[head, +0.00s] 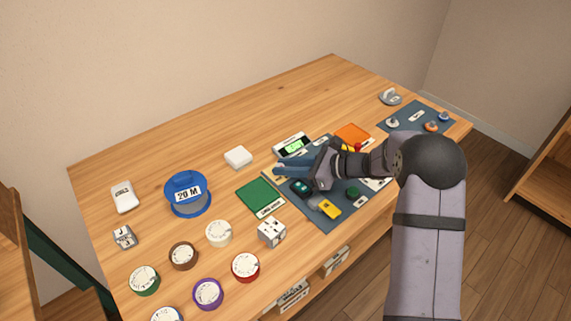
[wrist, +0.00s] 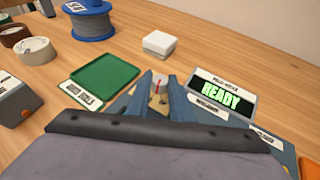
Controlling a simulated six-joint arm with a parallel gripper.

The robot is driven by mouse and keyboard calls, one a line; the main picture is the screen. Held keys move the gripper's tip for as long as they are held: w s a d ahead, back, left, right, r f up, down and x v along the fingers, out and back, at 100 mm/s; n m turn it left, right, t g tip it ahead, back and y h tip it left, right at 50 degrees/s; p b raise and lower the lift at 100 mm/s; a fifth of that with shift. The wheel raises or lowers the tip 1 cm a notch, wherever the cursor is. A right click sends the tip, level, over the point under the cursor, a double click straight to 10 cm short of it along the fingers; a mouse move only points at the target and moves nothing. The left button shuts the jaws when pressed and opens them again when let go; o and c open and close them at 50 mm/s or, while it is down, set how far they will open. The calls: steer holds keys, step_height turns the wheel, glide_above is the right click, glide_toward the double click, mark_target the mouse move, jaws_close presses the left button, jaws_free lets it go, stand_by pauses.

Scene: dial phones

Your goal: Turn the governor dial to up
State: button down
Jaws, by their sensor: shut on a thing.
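My gripper (head: 279,170) is at the left edge of the dark blue mat (head: 333,222), just below the display box (head: 293,145). In the wrist view my gripper (wrist: 160,84) has its two blue fingers close around a small pale dial (wrist: 158,99) with a red pointer mark. The pointer looks roughly upright in that view. The fingers hide the dial's sides, and no name on it is readable. The display box (wrist: 222,95) reads READY in green. In the head view the dial is hidden by the fingers.
A green tray (head: 261,197) lies left of the mat, with a white box (head: 238,157) behind it. A blue spool (head: 187,194) and several tape rolls stand further left.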

steer(key=n+g, duration=0.3)
steer(key=g, duration=0.1)
steer(key=shift+w+f+n+y, duration=0.1)
steer(key=shift+w+n+y, duration=0.2)
steer(key=shift+w+n, duration=0.1)
steer(key=shift+n+g, duration=0.5)
steer(key=shift+g, duration=0.3)
steer(key=shift+w+n+g+b, duration=0.1)
steer(key=shift+n+g+b, duration=0.2)
steer(key=shift+n+g, duration=0.35)
steer(key=c, duration=1.6)
jaws_free()
steer(key=shift+o, duration=0.2)
steer(key=shift+d, duration=0.15)
steer(key=shift+b+v, duration=0.5)
steer(key=shift+v, duration=3.05)
steer(key=shift+r, duration=0.2)
